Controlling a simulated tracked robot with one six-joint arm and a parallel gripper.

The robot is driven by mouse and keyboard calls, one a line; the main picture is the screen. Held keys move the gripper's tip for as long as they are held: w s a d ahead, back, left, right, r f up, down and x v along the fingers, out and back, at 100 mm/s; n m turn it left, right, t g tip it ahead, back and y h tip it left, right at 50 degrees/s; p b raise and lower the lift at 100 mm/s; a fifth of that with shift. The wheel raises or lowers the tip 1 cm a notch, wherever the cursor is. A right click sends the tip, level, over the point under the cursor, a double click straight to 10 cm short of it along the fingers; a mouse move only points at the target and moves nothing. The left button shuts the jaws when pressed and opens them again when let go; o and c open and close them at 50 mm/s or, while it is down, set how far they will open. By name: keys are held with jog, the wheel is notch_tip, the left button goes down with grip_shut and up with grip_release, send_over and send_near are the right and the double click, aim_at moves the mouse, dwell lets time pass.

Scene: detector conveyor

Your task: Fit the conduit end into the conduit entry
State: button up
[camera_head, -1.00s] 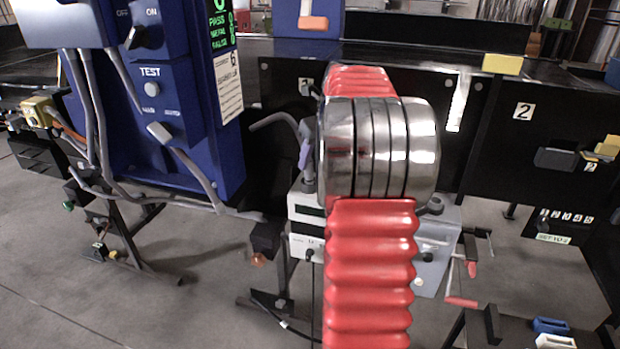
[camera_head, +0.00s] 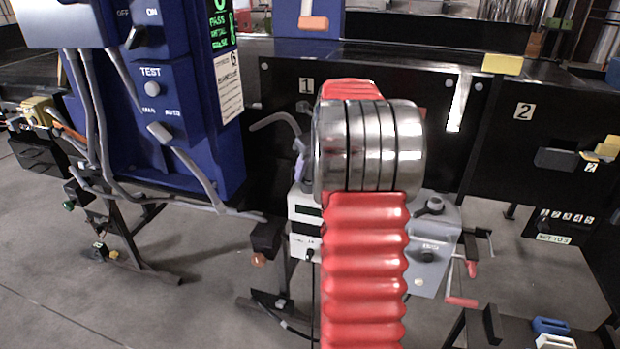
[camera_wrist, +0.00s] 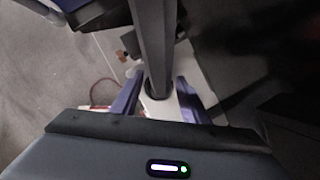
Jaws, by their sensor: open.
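The grey conduit (camera_head: 275,121) curves out from the dark panel and bends down toward a white box (camera_head: 302,212) in the head view. In the wrist view, the grey conduit (camera_wrist: 152,45) runs down between my fingers to a dark ring (camera_wrist: 158,94) on a white surface, which looks like the conduit entry. The conduit's end meets this ring; how deep it sits I cannot tell. My gripper (camera_wrist: 157,100) is open, its purple fingers standing apart on either side of the conduit. In the head view my arm hides most of the gripper.
A blue test cabinet (camera_head: 200,120) with cables stands at the left. A grey box (camera_head: 436,245) with a black knob and red-handled cranks is at the right of my arm. The dark panel (camera_head: 440,130) stands behind. Open floor (camera_head: 215,270) lies at the lower left.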

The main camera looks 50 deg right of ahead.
jog(key=shift+c, duration=0.6)
grip_shut()
